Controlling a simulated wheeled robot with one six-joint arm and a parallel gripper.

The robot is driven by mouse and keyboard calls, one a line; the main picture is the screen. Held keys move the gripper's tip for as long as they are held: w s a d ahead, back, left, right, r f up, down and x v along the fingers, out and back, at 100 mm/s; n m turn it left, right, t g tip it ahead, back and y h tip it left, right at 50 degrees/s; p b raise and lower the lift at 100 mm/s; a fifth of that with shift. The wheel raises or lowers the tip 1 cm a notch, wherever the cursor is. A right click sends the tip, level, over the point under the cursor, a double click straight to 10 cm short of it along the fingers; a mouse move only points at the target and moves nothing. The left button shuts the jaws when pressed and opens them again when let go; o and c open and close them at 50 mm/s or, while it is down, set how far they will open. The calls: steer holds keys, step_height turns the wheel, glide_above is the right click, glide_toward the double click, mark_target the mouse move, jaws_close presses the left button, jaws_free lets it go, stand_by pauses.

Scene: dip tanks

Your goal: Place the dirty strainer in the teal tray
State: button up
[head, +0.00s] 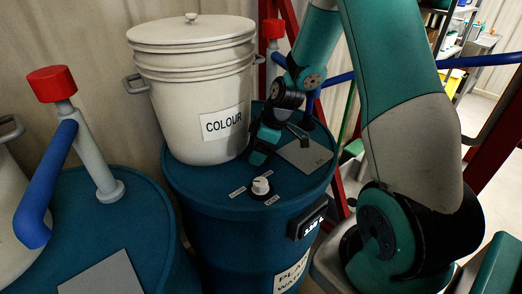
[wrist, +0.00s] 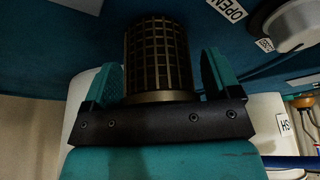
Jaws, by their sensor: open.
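A dark, brownish strainer (wrist: 160,52) with a square mesh stands between the two teal fingers of my gripper (wrist: 159,68) in the wrist view. The gripper is open, with a narrow gap between the strainer and each finger. In the head view my gripper (head: 263,146) is low over the lid of the middle blue drum (head: 215,188), beside the white bucket. The strainer cannot be made out there. I cannot tell from the dark mesh how dirty it is. I cannot identify the teal tray in either view.
A white lidded bucket (head: 195,95) labelled COLOUR stands on the drum, close left of my gripper. A white knob (head: 261,186) and a grey plate (head: 304,154) are on the lid. A red-capped pipe (head: 75,130) rises from the left drum (head: 150,240).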

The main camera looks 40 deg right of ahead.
steer(key=shift+c, duration=0.2)
steer(key=c, duration=1.1)
steer(key=shift+o, duration=0.2)
steer(key=shift+r+b, duration=0.15)
steer(key=shift+b, duration=0.2)
steer(key=shift+s+r, duration=0.15)
step_height(320, 180, up, 6)
steer(key=b, duration=0.2)
steer(key=s+b, duration=0.9)
steer(key=s, duration=1)
steer(key=shift+s+d+r, duration=0.2)
steer(key=shift+s+d, duration=0.15)
